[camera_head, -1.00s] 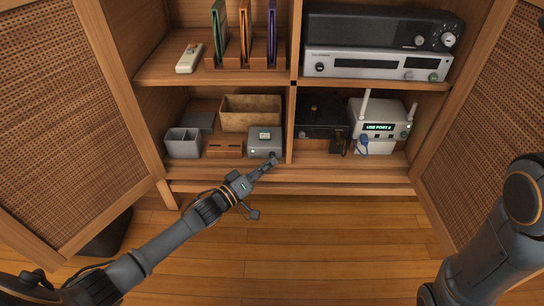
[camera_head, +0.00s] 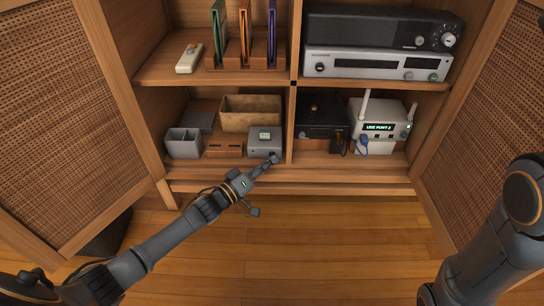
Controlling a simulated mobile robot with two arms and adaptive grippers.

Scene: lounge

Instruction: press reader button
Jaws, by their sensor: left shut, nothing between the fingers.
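I cannot tell whether the fingertips touch the box. My right arm (camera_head: 490,245) is at the right edge, and its gripper is out of view.
Beside the box are a wooden slotted block (camera_head: 224,149), a grey divided holder (camera_head: 183,143) and a tan bin (camera_head: 250,112). A white router (camera_head: 380,125) with a lit display stands right of the divider. Open woven doors (camera_head: 60,110) flank the cabinet. The floor in front is clear.

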